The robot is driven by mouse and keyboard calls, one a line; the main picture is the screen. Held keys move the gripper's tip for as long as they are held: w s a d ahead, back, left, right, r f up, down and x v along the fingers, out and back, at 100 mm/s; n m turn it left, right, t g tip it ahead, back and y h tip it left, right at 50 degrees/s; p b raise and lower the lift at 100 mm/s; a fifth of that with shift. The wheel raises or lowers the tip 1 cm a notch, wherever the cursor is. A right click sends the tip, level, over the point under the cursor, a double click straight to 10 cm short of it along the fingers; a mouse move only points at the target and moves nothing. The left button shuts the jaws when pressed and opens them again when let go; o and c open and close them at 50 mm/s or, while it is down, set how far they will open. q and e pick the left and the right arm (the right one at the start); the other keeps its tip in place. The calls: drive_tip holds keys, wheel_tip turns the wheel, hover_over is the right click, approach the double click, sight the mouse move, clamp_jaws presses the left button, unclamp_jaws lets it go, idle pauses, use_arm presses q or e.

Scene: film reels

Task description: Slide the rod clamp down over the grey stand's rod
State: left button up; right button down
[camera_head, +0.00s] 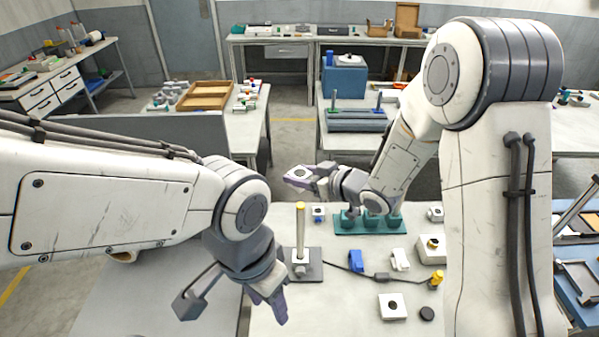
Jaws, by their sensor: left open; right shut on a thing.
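The grey stand (315,272) is on the front table, its pale upright rod (301,225) tipped with yellow. A white block sits around the rod's foot. My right gripper (310,176) is shut on a small white-grey block with a dark hole, which looks like the rod clamp (299,174). It holds the clamp up in the air; in the picture it shows just above the rod's tip, and I cannot tell how far behind the rod it is. My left gripper (270,303) is open and empty, pointing down left of the stand.
A teal rack (350,226) stands behind the stand. Right of the stand lie a blue clip (356,261), a white clip (400,260), a cable and a yellow-topped piece (437,279). A white block with a dark centre (392,306) and a black disc (427,313) lie in front.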

drive_tip(key=shift+f+b, duration=2.7)
drive_tip(key=shift+f, duration=0.85)
drive_tip(key=b, duration=0.4)
hover_over(303, 243)
drive_tip(key=shift+w+a+f, duration=0.1)
drive_tip(key=shift+w+f, duration=0.05)
drive_tip(key=shift+f, duration=0.65)
drive_tip(key=shift+w+a+f, duration=0.1)
drive_tip(key=shift+a+f, duration=0.05)
drive_tip(key=shift+f, duration=0.7)
drive_tip(key=shift+w+a+f, duration=0.1)
drive_tip(key=shift+w+f, duration=0.05)
drive_tip(key=shift+f, duration=0.65)
drive_tip(key=shift+f+b, duration=2.4)
drive_tip(key=shift+f, duration=0.1)
drive_tip(key=shift+f+b, duration=2.2)
drive_tip(key=shift+f, duration=0.35)
drive_tip(key=shift+f+b, duration=2.15)
drive_tip(key=shift+f, duration=0.35)
